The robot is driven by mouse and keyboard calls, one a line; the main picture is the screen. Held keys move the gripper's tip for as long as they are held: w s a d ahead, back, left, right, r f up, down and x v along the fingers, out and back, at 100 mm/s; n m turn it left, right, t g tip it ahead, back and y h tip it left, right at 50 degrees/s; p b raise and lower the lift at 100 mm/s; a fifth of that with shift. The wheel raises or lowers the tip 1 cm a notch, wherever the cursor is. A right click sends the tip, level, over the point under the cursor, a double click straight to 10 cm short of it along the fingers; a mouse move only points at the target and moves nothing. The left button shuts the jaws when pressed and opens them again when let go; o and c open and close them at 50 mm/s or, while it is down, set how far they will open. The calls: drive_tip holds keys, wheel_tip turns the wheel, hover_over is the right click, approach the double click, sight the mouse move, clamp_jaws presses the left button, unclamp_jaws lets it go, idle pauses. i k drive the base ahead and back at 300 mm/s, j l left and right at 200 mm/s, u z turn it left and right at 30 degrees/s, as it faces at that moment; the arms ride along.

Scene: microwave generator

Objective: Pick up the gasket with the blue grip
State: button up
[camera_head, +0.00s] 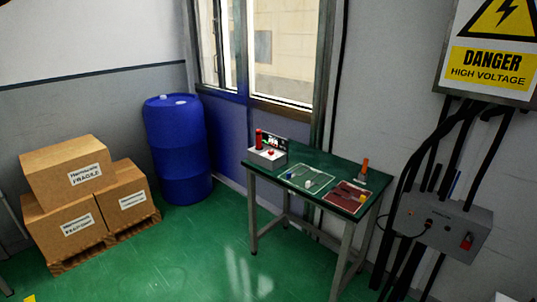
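The green-topped table (270,185) stands against the wall below the window. A flat outlined area with small grey parts (310,178) lies on its middle. A dark red mat (333,199) lies on its right part and holds a few small pieces, one yellow (362,198) and one that looks bluish (344,185). The parts are too small to tell which is the gasket with the blue grip. My gripper is not in view.
A grey box with a red cylinder (259,139) stands on the table's left end, an orange upright object (364,167) at the right back. A blue barrel (178,150) and cardboard boxes (70,170) stand left. A grey cabled box (445,222) is right. Green floor in front is clear.

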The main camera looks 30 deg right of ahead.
sight(289, 176)
drive_tip(key=i+z, duration=0.1)
drive_tip(key=i, duration=0.45)
drive_tip(key=i+j+z, duration=0.15)
drive_tip(key=i, duration=0.4)
drive_tip(key=i+j+z, duration=0.1)
drive_tip(key=i, duration=0.45)
drive_tip(key=i+j+z, duration=0.2)
drive_tip(key=i+z, duration=0.2)
drive_tip(key=i+j+z, duration=0.45)
drive_tip(key=i+l, duration=0.1)
